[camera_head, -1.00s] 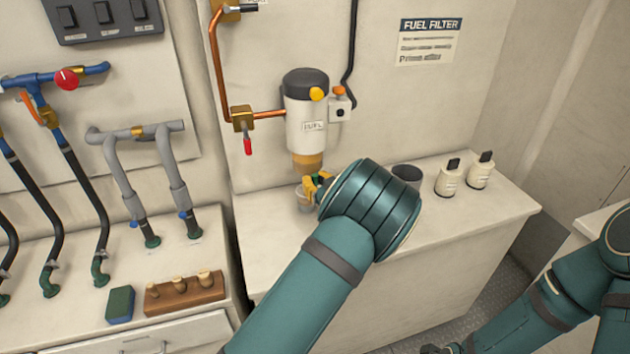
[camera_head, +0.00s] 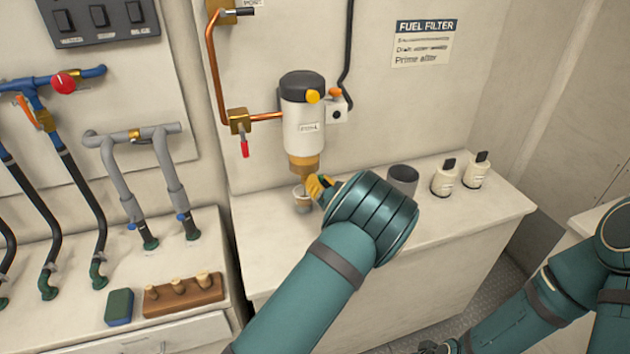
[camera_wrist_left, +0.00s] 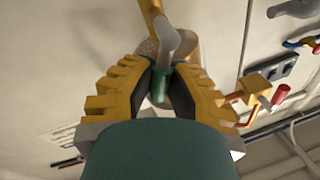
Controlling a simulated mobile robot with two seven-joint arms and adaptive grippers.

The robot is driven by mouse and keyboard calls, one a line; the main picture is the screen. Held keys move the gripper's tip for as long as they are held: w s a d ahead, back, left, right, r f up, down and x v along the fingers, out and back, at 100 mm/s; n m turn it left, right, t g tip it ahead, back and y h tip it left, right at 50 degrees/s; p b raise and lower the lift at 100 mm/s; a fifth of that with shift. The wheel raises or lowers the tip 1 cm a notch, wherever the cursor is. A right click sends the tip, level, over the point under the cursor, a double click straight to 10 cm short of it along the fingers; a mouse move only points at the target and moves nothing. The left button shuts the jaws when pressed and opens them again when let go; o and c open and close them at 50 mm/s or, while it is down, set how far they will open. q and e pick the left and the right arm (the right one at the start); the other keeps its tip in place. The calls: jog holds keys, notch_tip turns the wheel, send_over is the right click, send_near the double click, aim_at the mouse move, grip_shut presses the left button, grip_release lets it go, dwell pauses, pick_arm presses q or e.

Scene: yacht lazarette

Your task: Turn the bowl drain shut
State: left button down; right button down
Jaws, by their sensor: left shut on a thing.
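The fuel filter (camera_head: 304,118) hangs on the wall, a white body with a dark cap and an amber bowl (camera_head: 304,162) at its bottom. My left gripper (camera_head: 318,187) has yellow fingers just below the bowl, partly hidden by my wrist. In the left wrist view, its fingers (camera_wrist_left: 166,82) close on a small green piece (camera_wrist_left: 161,86) at the bowl drain, under a grey stem (camera_wrist_left: 172,42). Whether the drain is open or shut is not clear. My right arm is at the lower right; its gripper (camera_head: 432,347) is dark and cut by the frame's bottom edge.
A small cup (camera_head: 301,200) stands under the bowl. A grey cup (camera_head: 403,180) and two white bottles (camera_head: 444,178) stand to the right on the counter (camera_head: 480,225). Copper pipe (camera_head: 218,70) with a red-handled valve (camera_head: 244,147) is left of the filter.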

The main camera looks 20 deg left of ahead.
pick_arm(q)
jog(key=m, duration=0.3)
jog(key=shift+w+d+f+t, duration=0.25)
jog(key=shift+d+f+t, duration=0.05)
jog(key=shift+d+t, duration=0.1)
jog(key=shift+w+d+f+m+t+h+b, duration=0.2)
jog(key=shift+f+m+t+h, duration=0.25)
jog(key=shift+m, duration=1.5)
jog(key=shift+w+d+f+m+t+h+b, duration=0.15)
jog(key=shift+f+m+t+b, duration=0.3)
jog(key=shift+m, duration=1.55)
jog(key=shift+w+d+f+m+t+h+b, duration=0.15)
jog(key=shift+f+m+t+h, duration=0.3)
jog(key=shift+m, duration=1.5)
jog(key=shift+s+f, duration=0.15)
jog(key=c, duration=0.9)
grip_release()
jog(key=shift+d, duration=0.1)
jog(key=v, duration=1.2)
